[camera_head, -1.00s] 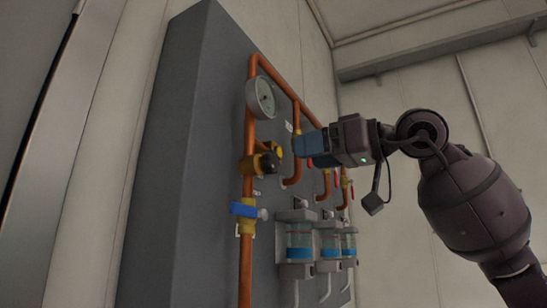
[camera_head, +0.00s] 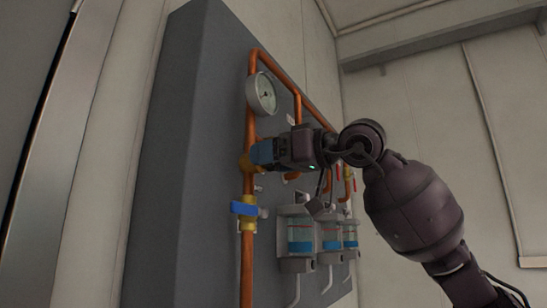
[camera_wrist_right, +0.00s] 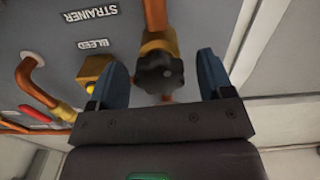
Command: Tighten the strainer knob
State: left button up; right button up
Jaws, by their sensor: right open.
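The strainer knob (camera_wrist_right: 160,73) is black and lobed, on a brass fitting (camera_wrist_right: 158,43) of the copper pipe. In the right wrist view it sits between the two blue fingers of my right gripper (camera_wrist_right: 163,78), with a gap visible on the right side. The gripper is open. In the head view my right gripper (camera_head: 256,157) reaches the brass fitting (camera_head: 246,165) on the vertical pipe and hides the knob. The labels STRAINER (camera_wrist_right: 90,14) and BLEED (camera_wrist_right: 82,46) show upside down on the panel. My left gripper is not in view.
A pressure gauge (camera_head: 262,93) is above the gripper. A blue-handled valve (camera_head: 244,208) is below it. Several clear containers with blue liquid (camera_head: 300,238) hang lower right. A yellow-tipped brass bleed fitting (camera_wrist_right: 95,70) is close beside the left finger. Copper pipes (camera_head: 247,270) run along the grey panel (camera_head: 185,150).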

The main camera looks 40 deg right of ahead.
jog(key=c, duration=0.9)
